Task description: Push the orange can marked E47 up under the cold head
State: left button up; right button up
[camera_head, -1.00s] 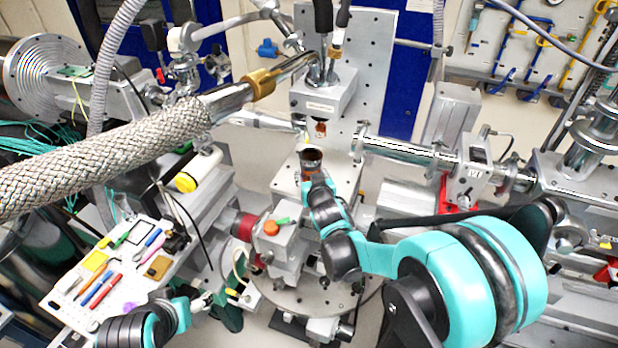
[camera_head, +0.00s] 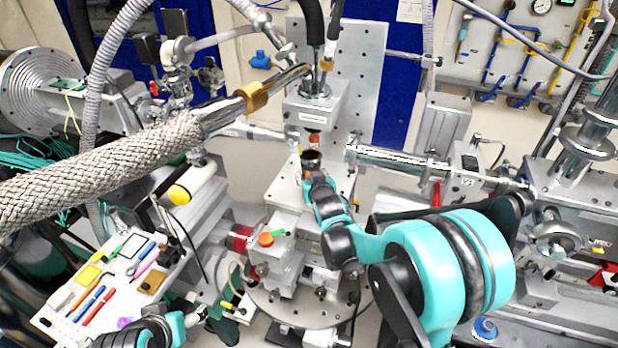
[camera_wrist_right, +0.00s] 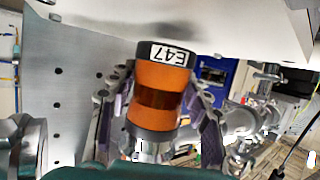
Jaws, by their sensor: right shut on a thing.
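The orange can (camera_head: 309,175) with dark rim shows in the head view just below the cold head (camera_head: 318,108) and its copper-coloured tip (camera_head: 314,139). A small gap shows between tip and rim. In the right wrist view the can (camera_wrist_right: 162,78) is upright in the picture, with black end bands and the E47 label upside down. My right gripper (camera_wrist_right: 158,112) is shut around it, a finger on each side; it also shows in the head view (camera_head: 312,184), partly hidden behind the wrist. My left gripper (camera_head: 190,312) is low at the left; its fingers are unclear.
A braided hose (camera_head: 110,155) crosses the left. A steel beam tube (camera_head: 395,163) lies close right of the can, and a perforated plate (camera_head: 357,75) stands behind. A round stage (camera_head: 300,305) is below. A tool tray (camera_head: 58,318) lies at lower left.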

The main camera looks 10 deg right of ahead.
aim_at(314, 153)
jog(key=shift+w+d, duration=0.75)
jog(key=shift+w, duration=0.35)
jog(key=shift+w+d+r, duration=0.1)
jog(key=shift+r, duration=0.05)
jog(key=shift+r+p, duration=2.2)
jog(key=shift+r, duration=0.55)
jog(key=shift+r, duration=0.3)
jog(key=shift+r, duration=0.55)
